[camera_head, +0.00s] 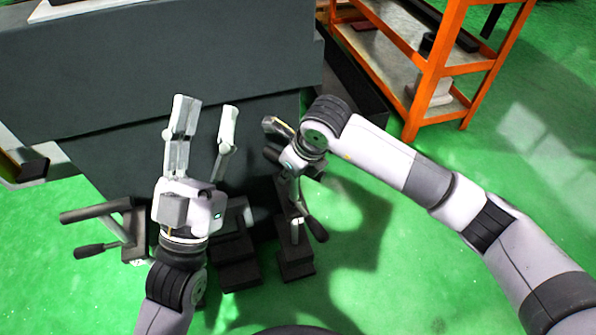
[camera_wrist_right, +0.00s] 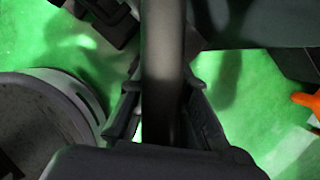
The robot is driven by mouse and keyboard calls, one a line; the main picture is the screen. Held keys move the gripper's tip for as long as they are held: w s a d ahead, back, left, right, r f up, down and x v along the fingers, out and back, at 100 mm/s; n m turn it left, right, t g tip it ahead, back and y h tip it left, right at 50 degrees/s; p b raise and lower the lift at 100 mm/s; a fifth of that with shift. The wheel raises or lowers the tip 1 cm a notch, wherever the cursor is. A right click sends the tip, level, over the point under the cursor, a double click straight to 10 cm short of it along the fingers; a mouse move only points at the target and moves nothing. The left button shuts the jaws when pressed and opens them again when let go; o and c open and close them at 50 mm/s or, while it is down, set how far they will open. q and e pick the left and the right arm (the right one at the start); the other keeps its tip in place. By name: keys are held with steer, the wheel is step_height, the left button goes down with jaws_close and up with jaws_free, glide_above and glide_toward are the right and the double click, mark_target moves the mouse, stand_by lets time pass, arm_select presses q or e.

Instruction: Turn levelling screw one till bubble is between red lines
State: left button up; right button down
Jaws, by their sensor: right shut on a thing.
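My left gripper (camera_head: 207,112) is open and empty in front of the dark machine base (camera_head: 150,70). My right gripper (camera_head: 271,140) is at the right-hand levelling screw assembly (camera_head: 296,235), low beside the machine base. In the right wrist view a dark round bar (camera_wrist_right: 163,70) runs between its fingers, and they are shut on it. The bar seems to belong to this assembly. Another levelling screw assembly (camera_head: 133,225) with a black-ended handle (camera_head: 92,249) stands at the left. Which screw is number one I cannot tell. No bubble or red lines show.
An orange shelf rack (camera_head: 425,85) with items on it stands at the upper right. Dark foot blocks (camera_head: 238,270) sit on the green floor (camera_head: 400,260) below the machine. The floor at the right is clear apart from my right arm above it.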

stand_by(0.3)
steer(key=c, duration=1.5)
jaws_free()
steer(key=v, duration=1.2)
steer(key=shift+s, duration=0.1)
